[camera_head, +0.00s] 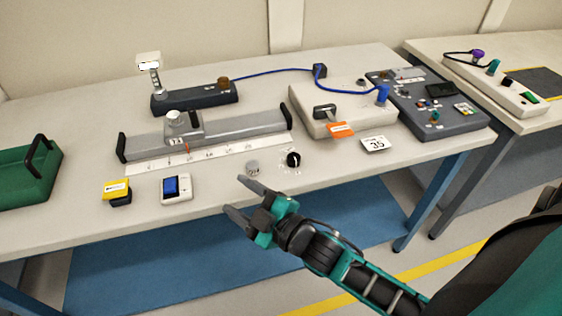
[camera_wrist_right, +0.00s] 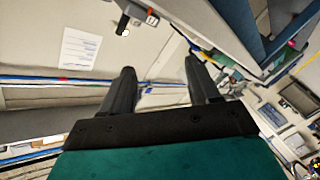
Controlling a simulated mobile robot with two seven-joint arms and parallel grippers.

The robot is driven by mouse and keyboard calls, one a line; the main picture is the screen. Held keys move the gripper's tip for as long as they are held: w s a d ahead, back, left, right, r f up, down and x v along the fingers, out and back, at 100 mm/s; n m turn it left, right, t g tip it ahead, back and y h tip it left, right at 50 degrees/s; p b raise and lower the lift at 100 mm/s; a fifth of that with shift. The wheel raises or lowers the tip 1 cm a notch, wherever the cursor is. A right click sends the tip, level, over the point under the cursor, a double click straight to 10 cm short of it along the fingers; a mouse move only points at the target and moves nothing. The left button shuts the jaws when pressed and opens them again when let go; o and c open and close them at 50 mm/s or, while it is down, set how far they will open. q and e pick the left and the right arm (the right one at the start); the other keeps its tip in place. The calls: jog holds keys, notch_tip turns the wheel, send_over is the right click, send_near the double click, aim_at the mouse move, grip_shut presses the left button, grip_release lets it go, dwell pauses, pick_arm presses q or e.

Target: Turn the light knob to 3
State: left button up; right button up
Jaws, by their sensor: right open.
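A black knob (camera_head: 293,160) with a pale pointer mark sits near the front of the table, right of a grey round knob (camera_head: 252,168). A brown knob (camera_head: 222,82) tops the right end of a dark base with a white-headed post at the back. I cannot tell which is the light knob, and the settings are too small to read. My right gripper (camera_head: 234,194) is open and empty by the table's front edge, in front of the grey knob and apart from it. Its open fingers also show in the right wrist view (camera_wrist_right: 159,68). My left gripper is out of view.
A grey rail device (camera_head: 220,127) with black end handles lies behind the knobs. A cream box (camera_head: 345,105) with a lever stands to the right. A yellow block (camera_head: 116,191) and a small meter (camera_head: 177,188) stand to the left. A blue cable (camera_head: 270,72) crosses the back.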

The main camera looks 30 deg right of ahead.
jog(key=w+a+r+n+y, duration=0.45)
jog(key=r+n+y, duration=0.35)
jog(key=n, duration=0.5)
notch_tip(320, 180, up, 3)
jog(key=m+g+h+b, duration=0.3)
jog(key=m+g+h, duration=1.2)
jog(key=m, duration=2.1)
send_over(294, 156)
jog(key=g, duration=0.1)
jog(key=shift+y, duration=0.4)
notch_tip(294, 156, down, 12)
jog(key=shift+r, duration=0.2)
jog(key=shift+f+b, duration=0.3)
jog(key=shift+f, duration=0.15)
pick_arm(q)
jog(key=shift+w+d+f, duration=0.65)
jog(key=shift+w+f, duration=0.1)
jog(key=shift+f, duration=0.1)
